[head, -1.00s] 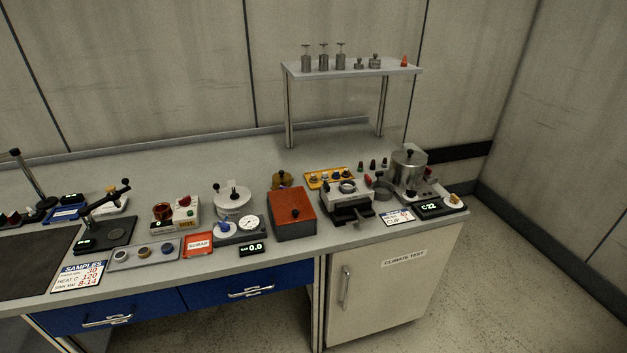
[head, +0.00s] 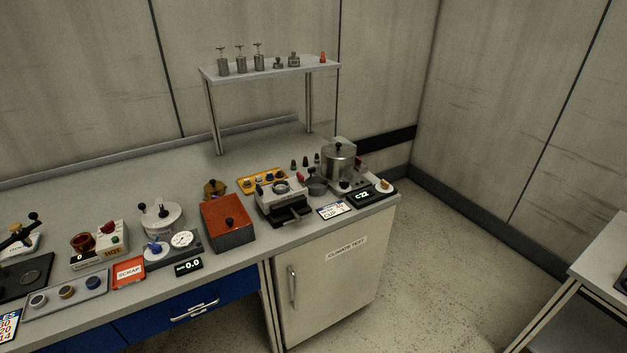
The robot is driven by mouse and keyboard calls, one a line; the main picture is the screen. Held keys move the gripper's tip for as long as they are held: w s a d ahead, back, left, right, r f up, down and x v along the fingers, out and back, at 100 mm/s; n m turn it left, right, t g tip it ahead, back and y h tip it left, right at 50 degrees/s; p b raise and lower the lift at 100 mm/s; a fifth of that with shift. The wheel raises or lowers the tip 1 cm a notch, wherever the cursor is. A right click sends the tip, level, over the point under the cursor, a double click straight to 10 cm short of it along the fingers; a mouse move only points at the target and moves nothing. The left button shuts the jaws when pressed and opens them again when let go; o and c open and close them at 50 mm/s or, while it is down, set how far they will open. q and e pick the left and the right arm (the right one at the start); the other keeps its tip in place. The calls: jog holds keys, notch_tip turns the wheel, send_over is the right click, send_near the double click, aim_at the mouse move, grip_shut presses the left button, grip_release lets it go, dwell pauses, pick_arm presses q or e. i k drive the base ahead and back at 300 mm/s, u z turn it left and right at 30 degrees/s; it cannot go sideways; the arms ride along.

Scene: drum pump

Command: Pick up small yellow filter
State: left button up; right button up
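I cannot tell for certain which thing is the small yellow filter. A small yellow-brown round piece (head: 67,292) sits in the middle of a grey tray (head: 90,295) at the bench's front left, between a grey-white piece (head: 38,300) and a dark blue piece (head: 92,282). Another small yellowish piece (head: 385,185) sits on a white base at the bench's right end. A larger brass-coloured item (head: 214,187) stands behind the red box. Neither of my grippers shows in the head view.
A raised shelf (head: 270,70) holds several weights. A second table (head: 605,255) stands at the right, with open floor between.

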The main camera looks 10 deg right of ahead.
aim_at(247, 183)
jog(key=z, duration=0.95)
jog(key=i, duration=1.5)
jog(key=u, duration=2.6)
